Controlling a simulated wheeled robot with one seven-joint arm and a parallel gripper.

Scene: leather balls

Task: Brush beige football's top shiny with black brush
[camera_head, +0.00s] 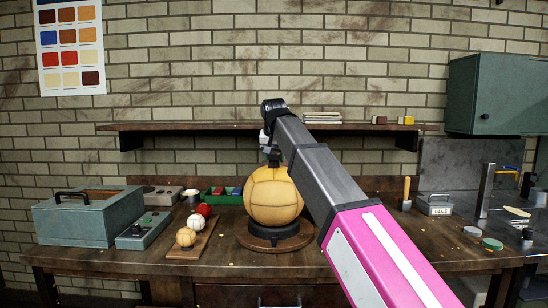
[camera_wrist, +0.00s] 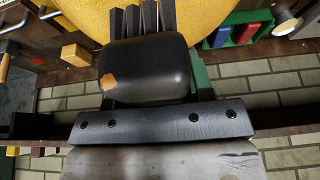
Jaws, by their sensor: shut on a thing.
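The beige football (camera_head: 273,198), yellowish tan with dark seams, rests on a round dark stand (camera_head: 275,236) on the workbench. My gripper (camera_head: 268,142) is above the ball's top, partly hidden by my arm. It is shut on the black brush (camera_head: 273,157), which is right at the top of the ball. In the wrist view the brush (camera_wrist: 150,72) shows as a dark rounded block with an orange worn patch. Dark strips beyond it overlap the football (camera_wrist: 215,12). I cannot tell whether the bristles press on the leather, and no clear shine change shows.
Left on the workbench (camera_head: 120,262) are a teal case (camera_head: 88,218), a control box (camera_head: 145,230), small balls on a board (camera_head: 193,240) and a green tray (camera_head: 222,196). Right are a glue box (camera_head: 435,206) and tins (camera_head: 471,233). A shelf (camera_head: 230,126) runs behind.

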